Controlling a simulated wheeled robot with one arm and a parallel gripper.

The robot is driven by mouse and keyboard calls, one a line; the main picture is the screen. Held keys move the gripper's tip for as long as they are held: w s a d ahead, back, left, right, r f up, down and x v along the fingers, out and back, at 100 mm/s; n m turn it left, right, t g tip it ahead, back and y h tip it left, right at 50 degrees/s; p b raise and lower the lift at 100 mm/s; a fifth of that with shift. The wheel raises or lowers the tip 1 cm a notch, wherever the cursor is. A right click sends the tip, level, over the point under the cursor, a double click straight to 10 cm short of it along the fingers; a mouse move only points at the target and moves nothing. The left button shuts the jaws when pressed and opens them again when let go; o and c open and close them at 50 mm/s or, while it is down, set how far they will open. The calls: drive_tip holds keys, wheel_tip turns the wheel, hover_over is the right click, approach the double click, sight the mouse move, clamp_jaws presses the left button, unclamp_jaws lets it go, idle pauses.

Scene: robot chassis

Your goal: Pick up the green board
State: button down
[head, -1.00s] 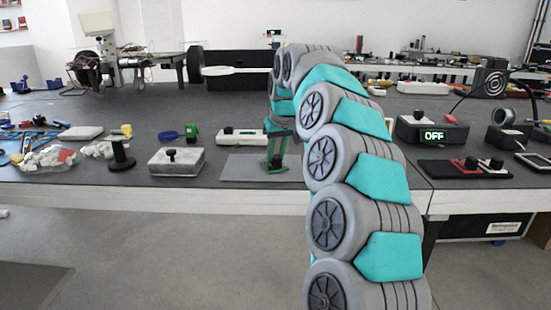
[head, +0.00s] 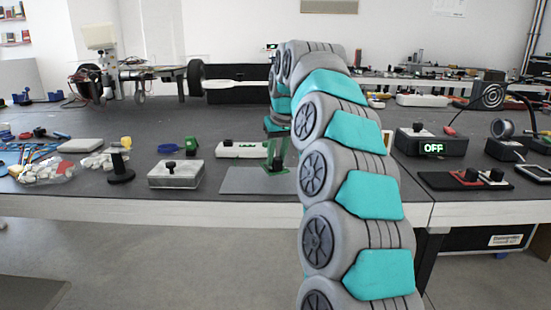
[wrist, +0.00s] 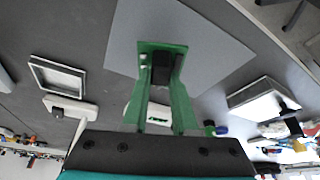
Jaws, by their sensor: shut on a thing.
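The green board (wrist: 150,47) is a small flat green plate with a black block (wrist: 162,68) on it. In the wrist view it is at the fingertips, over the grey mat. My gripper (wrist: 162,80) has green fingers closed on the black block of the board. In the head view my gripper (head: 276,163) is over the back part of the mat, partly hidden by my arm. The board is hard to make out there. It appears to be a little above the mat, but I cannot tell the gap.
The grey mat (head: 245,184) lies at the table's front edge. A clear box with a black knob (head: 176,178) and a black post (head: 120,172) stand left of it. A white device (head: 240,151) is behind.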

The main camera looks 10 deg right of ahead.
drive_tip(key=s+r+b, duration=0.1)
drive_tip(key=s+b, duration=0.1)
drive_tip(key=s, duration=1.3)
drive_tip(key=shift+r, duration=0.15)
drive_tip(key=shift+s, duration=0.1)
